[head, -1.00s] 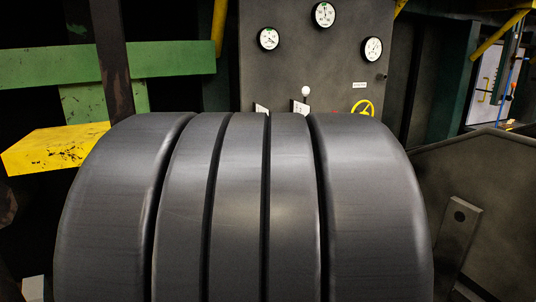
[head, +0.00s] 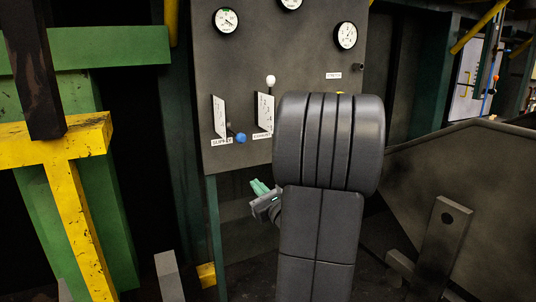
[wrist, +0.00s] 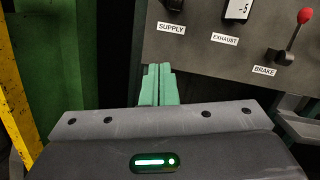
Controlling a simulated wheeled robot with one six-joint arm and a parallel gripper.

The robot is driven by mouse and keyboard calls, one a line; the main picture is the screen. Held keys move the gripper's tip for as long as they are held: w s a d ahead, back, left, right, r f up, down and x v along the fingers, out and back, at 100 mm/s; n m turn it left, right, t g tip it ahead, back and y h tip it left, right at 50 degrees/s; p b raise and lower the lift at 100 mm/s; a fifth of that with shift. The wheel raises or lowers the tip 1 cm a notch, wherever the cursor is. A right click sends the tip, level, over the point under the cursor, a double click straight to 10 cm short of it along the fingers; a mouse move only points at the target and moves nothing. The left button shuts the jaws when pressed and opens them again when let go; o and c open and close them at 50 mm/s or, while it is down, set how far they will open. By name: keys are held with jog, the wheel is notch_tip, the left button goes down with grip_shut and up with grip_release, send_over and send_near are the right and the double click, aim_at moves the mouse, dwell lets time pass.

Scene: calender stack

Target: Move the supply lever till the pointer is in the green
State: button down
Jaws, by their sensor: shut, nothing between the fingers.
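The supply lever has a blue knob (head: 240,138), low on the grey panel (head: 235,70) beside its SUPPLY label (head: 222,142). A white scale plate stands at its left. In the wrist view only a dark part of its base (wrist: 172,5) shows at the top edge, above the SUPPLY label (wrist: 171,28). Round white gauges sit higher up: a left one (head: 226,20), a cut-off top one (head: 290,3) and a right one (head: 345,36). Their pointers are too small to read surely. My gripper (head: 260,187) is below the panel, its green fingers shut and empty, apart from the lever.
The exhaust lever with a white knob (head: 270,80) stands right of the supply lever. A brake lever with a red knob (wrist: 305,16) shows in the wrist view. My arm hides the panel's lower right. A yellow post (head: 75,215) and green beams stand at left.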

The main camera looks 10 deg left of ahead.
jog(key=w+a+r+m+t, duration=0.1)
jog(key=w+a+r, duration=0.4)
jog(key=w+r, duration=0.2)
jog(key=shift+w, duration=1.25)
jog(key=shift+r, duration=0.1)
